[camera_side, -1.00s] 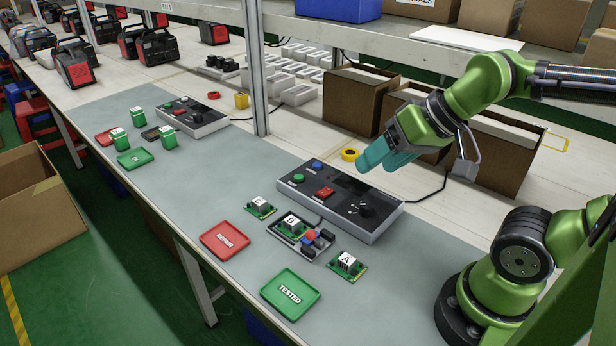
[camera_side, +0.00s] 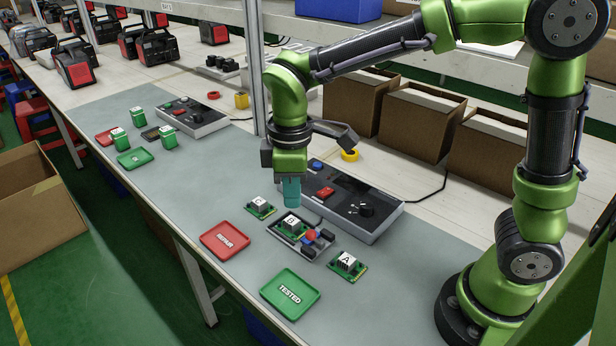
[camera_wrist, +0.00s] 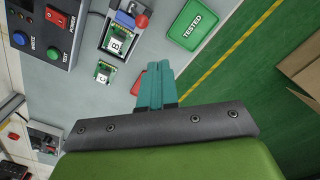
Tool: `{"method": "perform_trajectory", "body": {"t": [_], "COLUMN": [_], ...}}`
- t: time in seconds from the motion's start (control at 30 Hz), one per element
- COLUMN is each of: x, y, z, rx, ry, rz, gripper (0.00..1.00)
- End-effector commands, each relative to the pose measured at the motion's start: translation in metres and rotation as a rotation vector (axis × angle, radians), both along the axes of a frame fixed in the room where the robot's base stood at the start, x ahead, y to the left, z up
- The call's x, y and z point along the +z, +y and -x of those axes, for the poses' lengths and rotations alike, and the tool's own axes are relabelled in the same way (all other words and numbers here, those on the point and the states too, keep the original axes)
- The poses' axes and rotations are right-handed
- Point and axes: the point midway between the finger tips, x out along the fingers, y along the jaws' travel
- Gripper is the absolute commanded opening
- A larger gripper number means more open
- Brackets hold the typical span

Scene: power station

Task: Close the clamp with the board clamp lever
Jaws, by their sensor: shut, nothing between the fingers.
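The board clamp (camera_side: 322,249) is a small dark fixture holding the green board B (camera_side: 292,226). Its lever ends in a red knob (camera_side: 311,235) beside a blue part. In the wrist view, the red knob (camera_wrist: 141,20) and blue part (camera_wrist: 124,19) stand at the end of the fixture, past board B (camera_wrist: 114,45). The lever's exact angle is hard to tell. My gripper (camera_side: 291,204) points down above and behind board B, apart from the lever. Its teal fingers (camera_wrist: 160,66) are shut together and empty.
A control box (camera_side: 350,200) with buttons and a dial stands behind the clamp. Board C (camera_side: 260,208) and board A (camera_side: 347,264) lie on either side. The red REPAIR tray (camera_side: 225,240) and green TESTED tray (camera_side: 290,294) lie in front.

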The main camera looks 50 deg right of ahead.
Motion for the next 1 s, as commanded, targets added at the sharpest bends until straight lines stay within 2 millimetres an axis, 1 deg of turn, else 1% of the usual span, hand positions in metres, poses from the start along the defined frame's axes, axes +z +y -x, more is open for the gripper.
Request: {"method": "perform_trajectory", "body": {"t": [0.03, 0.1, 0.3, 0.4, 0.5, 0.6, 0.73, 0.83, 1.0], "x": [-0.01, -0.02, -0.047, -0.055, -0.056, -0.048, -0.037, -0.036, -0.036], "y": [0.01, 0.021, 0.048, 0.058, 0.063, 0.063, 0.062, 0.061, 0.061], "z": [-0.008, -0.017, -0.04, -0.049, -0.056, -0.061, -0.062, -0.058, -0.057], "rx": [0.108, 0.271, 0.73, 0.934, 1.108, 1.242, 1.365, 1.425, 1.464], "ry": [0.039, 0.092, 0.254, 0.331, 0.396, 0.434, 0.469, 0.497, 0.505], "rz": [0.037, 0.084, 0.189, 0.216, 0.225, 0.22, 0.2, 0.181, 0.167], "gripper": [0.0, 0.0, 0.0, 0.0, 0.0, 0.0, 0.0, 0.0, 0.0]}}
